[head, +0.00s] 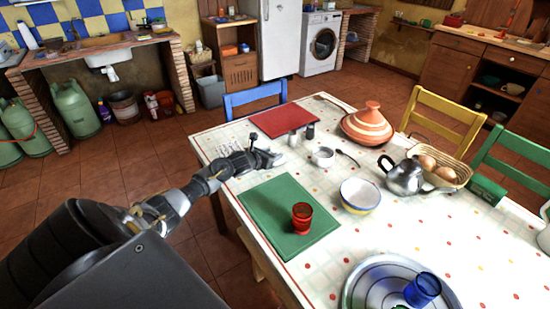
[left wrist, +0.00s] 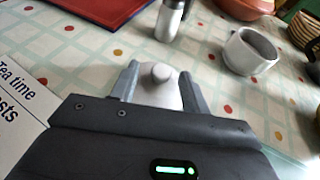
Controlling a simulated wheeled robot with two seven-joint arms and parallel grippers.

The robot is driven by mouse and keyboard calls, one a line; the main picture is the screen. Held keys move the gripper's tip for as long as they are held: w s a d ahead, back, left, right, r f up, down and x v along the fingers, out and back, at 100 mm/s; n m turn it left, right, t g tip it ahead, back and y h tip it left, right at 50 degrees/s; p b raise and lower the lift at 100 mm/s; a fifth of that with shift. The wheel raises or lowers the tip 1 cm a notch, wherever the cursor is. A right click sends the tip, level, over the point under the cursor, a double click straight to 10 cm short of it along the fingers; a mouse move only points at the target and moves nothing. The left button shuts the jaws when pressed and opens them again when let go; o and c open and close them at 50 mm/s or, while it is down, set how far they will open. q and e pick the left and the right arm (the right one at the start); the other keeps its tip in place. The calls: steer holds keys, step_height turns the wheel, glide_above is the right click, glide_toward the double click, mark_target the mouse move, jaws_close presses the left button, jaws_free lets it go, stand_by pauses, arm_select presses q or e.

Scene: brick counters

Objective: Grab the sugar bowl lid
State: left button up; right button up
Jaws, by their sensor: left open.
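The white sugar bowl lid (left wrist: 162,92) with its round knob lies on the table between the two fingers of my left gripper (left wrist: 160,80) in the left wrist view. The fingers are open, one on each side of the lid; its near part is hidden by the gripper body. In the head view my left gripper (head: 272,158) is low over the table, left of a small white bowl (head: 323,156). That open bowl also shows in the left wrist view (left wrist: 250,50), to the right of the gripper. My right gripper is not in view.
Salt and pepper shakers (head: 310,131) stand just beyond the gripper, near a red placemat (head: 283,121). A green placemat (head: 268,218) with a red glass (head: 302,217) lies nearer. A tagine (head: 367,127), teapot (head: 404,177) and striped bowl (head: 360,195) stand to the right.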

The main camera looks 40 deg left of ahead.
arm_select(q)
steer(key=shift+x, duration=0.8)
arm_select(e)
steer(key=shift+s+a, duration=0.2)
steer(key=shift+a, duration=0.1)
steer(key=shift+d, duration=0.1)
arm_select(q)
steer(key=shift+c, duration=1)
jaws_close()
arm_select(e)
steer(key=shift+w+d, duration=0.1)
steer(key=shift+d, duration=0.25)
arm_select(q)
steer(key=shift+r, duration=0.1)
